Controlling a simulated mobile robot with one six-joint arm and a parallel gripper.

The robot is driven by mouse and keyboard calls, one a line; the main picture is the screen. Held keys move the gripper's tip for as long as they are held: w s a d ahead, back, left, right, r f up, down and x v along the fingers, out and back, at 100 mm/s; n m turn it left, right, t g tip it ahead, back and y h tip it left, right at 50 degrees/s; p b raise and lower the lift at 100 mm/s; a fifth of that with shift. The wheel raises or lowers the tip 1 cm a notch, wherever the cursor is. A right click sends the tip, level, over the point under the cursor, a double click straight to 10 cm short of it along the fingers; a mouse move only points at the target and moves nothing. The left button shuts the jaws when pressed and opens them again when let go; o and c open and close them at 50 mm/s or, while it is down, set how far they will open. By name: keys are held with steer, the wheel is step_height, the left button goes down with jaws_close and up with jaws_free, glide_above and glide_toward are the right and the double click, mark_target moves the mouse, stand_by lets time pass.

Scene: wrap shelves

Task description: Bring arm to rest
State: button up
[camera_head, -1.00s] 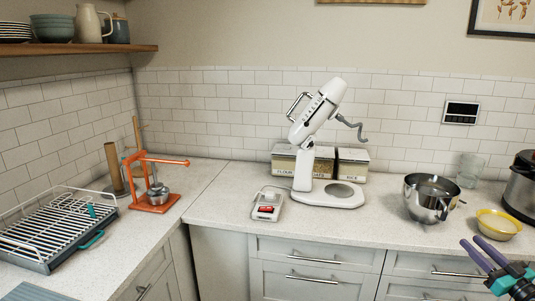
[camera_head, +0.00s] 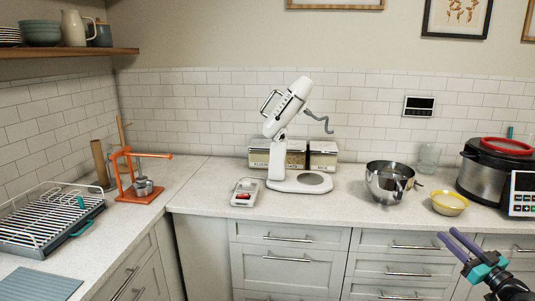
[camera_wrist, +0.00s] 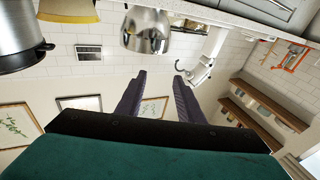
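My gripper (camera_head: 451,243) shows at the lower right of the head view, with purple fingers and teal and black parts. It is in the air in front of the cabinet drawers, below the counter top. In the wrist view my gripper (camera_wrist: 159,88) has its two fingers spread with a clear gap between them and nothing held. The wrist picture is upside down.
A steel bowl (camera_head: 387,185), a yellow bowl (camera_head: 449,203) and a pressure cooker (camera_head: 487,178) stand on the counter right of the white stand mixer (camera_head: 300,179). An orange press (camera_head: 140,195) and a dish rack (camera_head: 48,248) stand at left. Space before the drawers is clear.

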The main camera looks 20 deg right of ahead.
steer(key=w+a+f+y, duration=0.2)
steer(key=w+a+f, duration=0.4)
steer(key=a, duration=0.5)
steer(key=w+a+f+g+y, duration=0.15)
steer(key=w+a+f, duration=0.25)
steer(key=w+a, duration=0.5)
steer(key=w+a+f+y, duration=0.3)
steer(key=w+a+f, duration=0.25)
steer(key=a, duration=0.65)
steer(key=w+a+f+m+g+h, duration=0.1)
steer(key=w+a+f+m+h, duration=0.1)
steer(key=a+f, duration=0.55)
steer(key=w+a+f+m+g+h, duration=0.1)
steer(key=w+a+f+m+h, duration=0.15)
steer(key=a+f, duration=0.55)
steer(key=s+a+f+g+h, duration=0.25)
steer(key=s+f+g, duration=0.25)
steer(key=s+f, duration=0.6)
steer(key=s+a+f+g+h, duration=0.25)
steer(key=s+f+g, duration=0.4)
steer(key=f, duration=0.65)
steer(key=s+a+n+g+y, duration=0.1)
steer(key=s+g, duration=0.4)
steer(key=s, duration=0.9)
steer(key=s+a+f+n+g+y, duration=0.1)
steer(key=s+a+g, duration=0.3)
steer(key=s, duration=1)
steer(key=shift+f+n+g+y, duration=0.3)
steer(key=shift+n+g, duration=0.3)
steer(key=shift+n, duration=0.25)
